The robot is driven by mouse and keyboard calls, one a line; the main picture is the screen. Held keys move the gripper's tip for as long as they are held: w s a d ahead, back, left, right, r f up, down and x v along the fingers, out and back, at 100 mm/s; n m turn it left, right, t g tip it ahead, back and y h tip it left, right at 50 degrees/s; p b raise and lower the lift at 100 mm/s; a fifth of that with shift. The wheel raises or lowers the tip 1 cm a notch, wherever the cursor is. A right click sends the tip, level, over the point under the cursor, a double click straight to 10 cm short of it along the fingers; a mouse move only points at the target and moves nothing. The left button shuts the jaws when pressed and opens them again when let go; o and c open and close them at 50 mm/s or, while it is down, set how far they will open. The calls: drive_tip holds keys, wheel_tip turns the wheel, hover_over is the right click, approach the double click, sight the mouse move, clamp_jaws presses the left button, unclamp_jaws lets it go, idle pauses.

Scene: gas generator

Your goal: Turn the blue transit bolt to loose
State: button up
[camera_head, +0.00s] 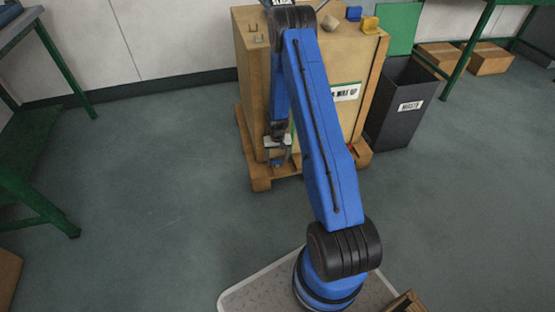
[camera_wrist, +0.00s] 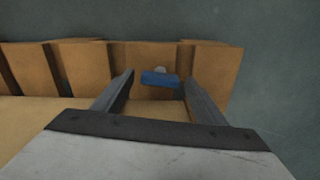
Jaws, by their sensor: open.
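The blue transit bolt (camera_wrist: 160,79) shows in the wrist view as a blue bar with a small grey round part behind it, on the wooden base. It lies between the two fingers of my gripper (camera_wrist: 158,90), which is open, with a gap on each side of the bolt. I cannot tell how far below the fingertips it is. In the head view my gripper (camera_head: 278,150) points down at the front left of the crate's pallet, and a bit of blue of the bolt (camera_head: 277,162) shows at its tips.
The wooden crate (camera_head: 252,75) stands on a pallet (camera_head: 262,184), partly hidden by my arm. A blue block (camera_head: 354,13) and a yellow piece (camera_head: 370,25) are on its top. A dark waste bin (camera_head: 395,115) stands close at its right.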

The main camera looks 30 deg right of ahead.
drive_tip(key=c, duration=1.1)
drive_tip(key=shift+o, duration=0.2)
drive_tip(key=shift+n, duration=0.8)
drive_tip(key=o, duration=1.1)
drive_tip(key=shift+c, duration=0.2)
